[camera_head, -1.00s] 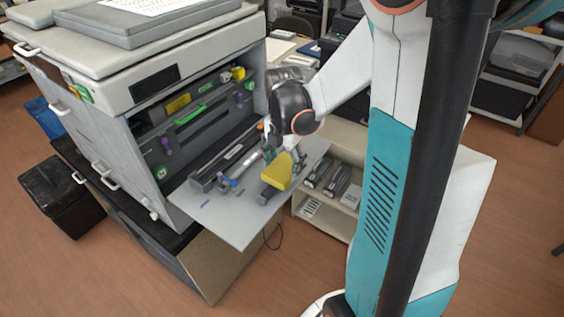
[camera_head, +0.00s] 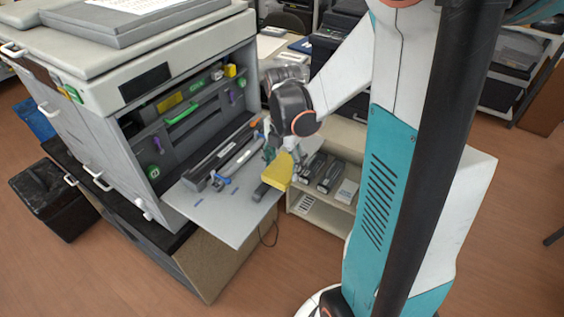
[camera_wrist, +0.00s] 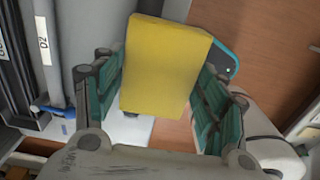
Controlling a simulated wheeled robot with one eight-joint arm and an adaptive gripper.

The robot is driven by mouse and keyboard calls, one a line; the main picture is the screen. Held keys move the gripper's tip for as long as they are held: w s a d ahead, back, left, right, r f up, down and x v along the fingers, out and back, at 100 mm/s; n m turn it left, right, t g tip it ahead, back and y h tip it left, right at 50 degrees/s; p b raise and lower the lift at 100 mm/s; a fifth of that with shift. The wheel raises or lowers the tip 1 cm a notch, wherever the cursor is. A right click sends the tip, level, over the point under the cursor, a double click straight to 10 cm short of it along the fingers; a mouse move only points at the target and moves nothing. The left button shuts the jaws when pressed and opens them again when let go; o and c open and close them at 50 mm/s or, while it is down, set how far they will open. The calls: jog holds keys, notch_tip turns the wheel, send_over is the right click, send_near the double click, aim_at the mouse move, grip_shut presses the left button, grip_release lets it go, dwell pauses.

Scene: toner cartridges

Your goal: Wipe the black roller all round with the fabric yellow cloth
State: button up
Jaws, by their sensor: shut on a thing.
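A long grey roller with blue ends (camera_head: 238,161) lies on the open flap (camera_head: 232,224) of the large machine, beside a long black cartridge (camera_head: 210,165). My gripper (camera_head: 280,157) is shut on the folded yellow cloth (camera_head: 278,172), to the right of the roller. In the wrist view the cloth (camera_wrist: 165,62) sits between the green finger pads of my gripper (camera_wrist: 160,92). It looks apart from the roller. The roller's underside is hidden.
The open machine (camera_head: 180,115) stands left and behind the flap. A low shelf unit (camera_head: 345,205) with dark cartridges (camera_head: 328,172) and a white box (camera_head: 346,192) stands close to the right. The flap's front part is bare. A black bin (camera_head: 55,200) stands at the left.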

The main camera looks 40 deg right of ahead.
jog(key=shift+s+d, duration=0.1)
jog(key=shift+s, duration=0.25)
jog(key=shift+r, duration=0.1)
notch_tip(320, 180, up, 7)
jog(key=p, duration=0.5)
dwell(0.3)
dwell(0.3)
